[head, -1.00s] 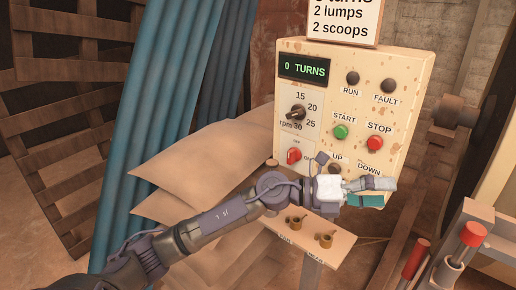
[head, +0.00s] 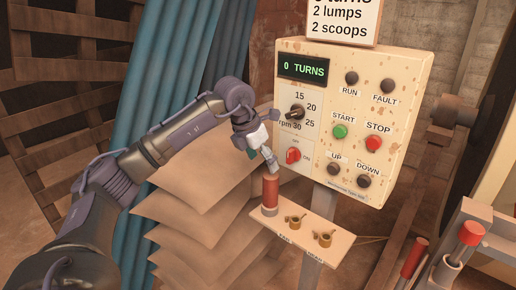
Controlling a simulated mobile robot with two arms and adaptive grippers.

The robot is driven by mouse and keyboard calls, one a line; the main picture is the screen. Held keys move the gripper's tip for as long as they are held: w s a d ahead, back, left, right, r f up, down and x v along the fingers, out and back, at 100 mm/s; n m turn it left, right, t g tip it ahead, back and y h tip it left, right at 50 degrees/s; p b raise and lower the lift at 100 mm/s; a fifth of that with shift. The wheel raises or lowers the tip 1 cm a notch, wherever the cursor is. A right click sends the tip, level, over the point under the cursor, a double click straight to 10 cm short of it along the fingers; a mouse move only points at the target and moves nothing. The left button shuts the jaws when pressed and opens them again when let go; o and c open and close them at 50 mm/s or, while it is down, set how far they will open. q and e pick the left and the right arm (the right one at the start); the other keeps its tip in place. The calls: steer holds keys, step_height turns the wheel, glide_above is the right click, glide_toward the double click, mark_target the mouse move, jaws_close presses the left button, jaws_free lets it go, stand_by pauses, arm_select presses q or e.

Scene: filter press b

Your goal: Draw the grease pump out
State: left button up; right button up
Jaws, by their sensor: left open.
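My left gripper (head: 272,165) is at the lower left of the control box, pointing down and right. Its jaws are small here, open, with nothing seen in them. Its tips are just above a red-brown cylinder (head: 270,191) that stands upright on the left end of a small shelf; I cannot tell whether they touch. At the lower right is a grey fixture with a red-topped rod (head: 472,233), and a red handle (head: 414,258) leans beside it. No label shows which of these is the grease pump. My right gripper is not in view.
The control box (head: 392,110) has a rotary dial, a red switch (head: 293,156) and several buttons; its display reads 0 TURNS.

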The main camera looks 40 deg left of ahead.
mark_target(269, 175)
arm_select(q)
steer(key=p+x, duration=0.1)
steer(key=x, duration=0.8)
steer(key=shift+w, duration=0.1)
steer(key=c, duration=1.4)
steer(key=shift+r, duration=0.1)
jaws_close()
steer(key=shift+r+p, duration=1.8)
steer(key=shift+r, duration=0.65)
